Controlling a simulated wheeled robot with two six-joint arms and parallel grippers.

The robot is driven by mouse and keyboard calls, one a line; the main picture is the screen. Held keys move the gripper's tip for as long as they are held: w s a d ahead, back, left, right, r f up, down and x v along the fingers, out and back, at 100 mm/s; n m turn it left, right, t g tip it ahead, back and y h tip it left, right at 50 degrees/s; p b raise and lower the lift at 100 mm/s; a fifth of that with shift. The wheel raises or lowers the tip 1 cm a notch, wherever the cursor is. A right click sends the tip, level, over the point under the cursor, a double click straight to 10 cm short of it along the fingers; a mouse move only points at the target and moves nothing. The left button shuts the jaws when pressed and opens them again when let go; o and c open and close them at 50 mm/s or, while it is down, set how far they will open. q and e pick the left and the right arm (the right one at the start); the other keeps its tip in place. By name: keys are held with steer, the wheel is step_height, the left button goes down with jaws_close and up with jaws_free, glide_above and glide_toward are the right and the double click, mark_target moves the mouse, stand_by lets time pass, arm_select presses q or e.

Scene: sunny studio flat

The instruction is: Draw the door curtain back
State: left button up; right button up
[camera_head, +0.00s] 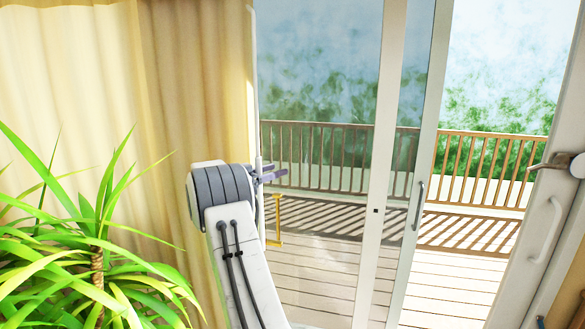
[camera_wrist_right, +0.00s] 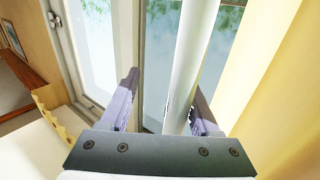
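The cream door curtain (camera_head: 195,90) hangs in folds over the left of the glass door in the head view; it also shows at the right of the wrist view (camera_wrist_right: 285,90). A slim white upright rod (camera_head: 251,60) runs along its free edge and also shows in the right wrist view (camera_wrist_right: 194,55). My right gripper (camera_head: 270,174) is at this rod. In the wrist view its two fingers (camera_wrist_right: 166,100) are apart, with the rod between them, nearer the right finger. I cannot tell whether it touches either finger. My left gripper is not in view.
A leafy plant (camera_head: 97,260) stands at the lower left, before the curtain. The sliding glass door (camera_head: 372,170) has a pull handle (camera_head: 419,205). A yellow bracket-like thing (camera_head: 279,222) shows below my gripper. A white frame with a lever handle (camera_head: 545,164) stands at the right.

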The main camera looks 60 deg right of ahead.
steer(key=s+d+r+b, duration=0.1)
steer(key=s+r, duration=0.3)
steer(key=s, duration=0.2)
steer(key=shift+s+d+r, duration=0.2)
steer(key=shift+d+r, duration=0.05)
steer(key=shift+d, duration=0.15)
steer(key=p+v, duration=0.1)
steer(key=v, duration=1.1)
stand_by(0.5)
steer(key=shift+f, duration=0.15)
steer(key=shift+p, duration=0.3)
